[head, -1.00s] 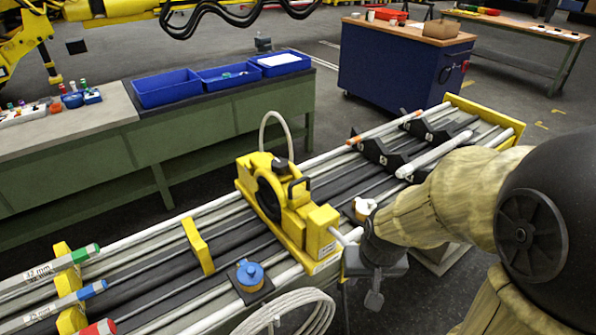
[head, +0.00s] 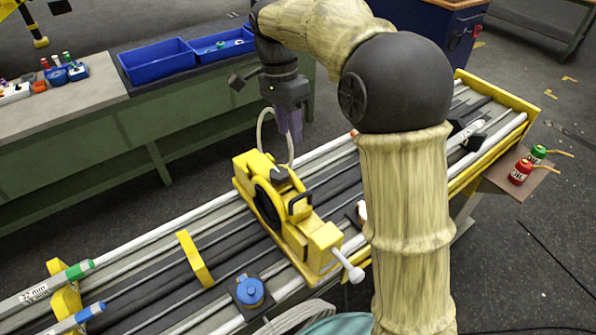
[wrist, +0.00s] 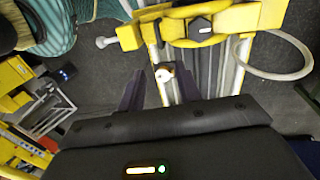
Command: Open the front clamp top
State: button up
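The yellow clamp (head: 318,250) stands across the rack of long bars, with a dark round opening and a black handle on top (head: 300,205). Its top looks closed down over the body. A white-knobbed rod (head: 354,273) sticks out of its near end. In the wrist view the clamp (wrist: 215,20) spans the upper part of the picture. My gripper (head: 291,128) hangs beyond the clamp's far side, apart from it, with dark purple fingers pointing down. In the wrist view my gripper (wrist: 160,90) has its fingers apart with nothing held between them.
A grey hose (head: 264,130) loops up behind the clamp, close to my gripper. A green bench with blue bins (head: 157,62) stands behind. A blue-topped can (head: 250,290) sits on the rack left of the clamp. Red and green cans (head: 521,172) stand at right.

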jog(key=s+f, duration=0.1)
jog(key=f, duration=0.4)
jog(key=s+d+f+p, duration=0.1)
jog(key=f, duration=0.5)
jog(key=s+d+f+p, duration=0.1)
jog(key=f, duration=0.4)
jog(key=shift+f, duration=0.35)
jog(key=shift+c, duration=0.2)
grip_shut()
